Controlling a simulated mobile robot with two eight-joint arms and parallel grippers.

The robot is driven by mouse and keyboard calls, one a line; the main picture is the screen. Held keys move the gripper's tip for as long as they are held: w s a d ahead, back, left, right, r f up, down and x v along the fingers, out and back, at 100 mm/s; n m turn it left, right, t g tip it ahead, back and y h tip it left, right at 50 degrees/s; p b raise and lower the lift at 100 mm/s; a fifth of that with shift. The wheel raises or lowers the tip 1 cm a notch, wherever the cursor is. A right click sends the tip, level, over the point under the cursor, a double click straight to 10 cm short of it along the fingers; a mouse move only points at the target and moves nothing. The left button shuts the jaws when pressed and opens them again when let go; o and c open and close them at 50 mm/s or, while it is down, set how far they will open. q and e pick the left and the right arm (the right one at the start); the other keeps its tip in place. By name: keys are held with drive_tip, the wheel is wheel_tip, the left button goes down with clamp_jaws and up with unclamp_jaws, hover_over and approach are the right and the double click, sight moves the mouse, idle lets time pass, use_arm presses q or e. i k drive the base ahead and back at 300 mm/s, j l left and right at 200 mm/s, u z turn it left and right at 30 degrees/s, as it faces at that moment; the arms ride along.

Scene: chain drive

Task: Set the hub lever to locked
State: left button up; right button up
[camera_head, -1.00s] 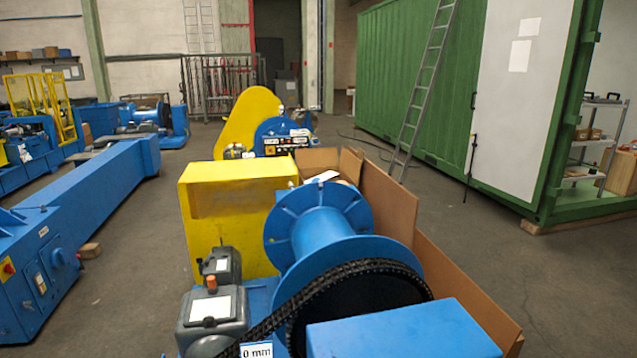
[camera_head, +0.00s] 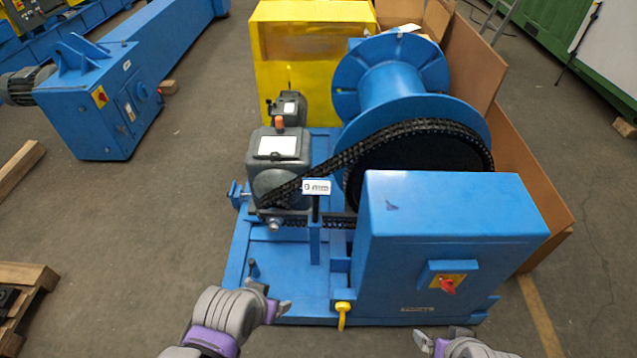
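The chain drive stands in front of me: a blue spool (camera_head: 392,75) with a black chain (camera_head: 330,160) running down left to a grey gear unit (camera_head: 279,165). I cannot tell for certain which part is the hub lever. A yellow handle (camera_head: 343,312) hangs at the lower left of the blue cabinet (camera_head: 440,225), and a small dark upright pin (camera_head: 252,267) stands on the blue base. My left gripper (camera_head: 276,295) is apart from the handle, at its left, with fingers spread and empty. My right gripper (camera_head: 428,342) is partly in view at the bottom edge, below the cabinet.
A red rotary switch (camera_head: 447,286) is on the cabinet front. A small white label plate (camera_head: 316,187) stands before the chain. Brown boards (camera_head: 525,185) line the right side. A wooden pallet (camera_head: 25,285) lies at left. The floor between is clear.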

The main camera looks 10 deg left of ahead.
sight(252, 261)
drive_tip(key=u, duration=1.3)
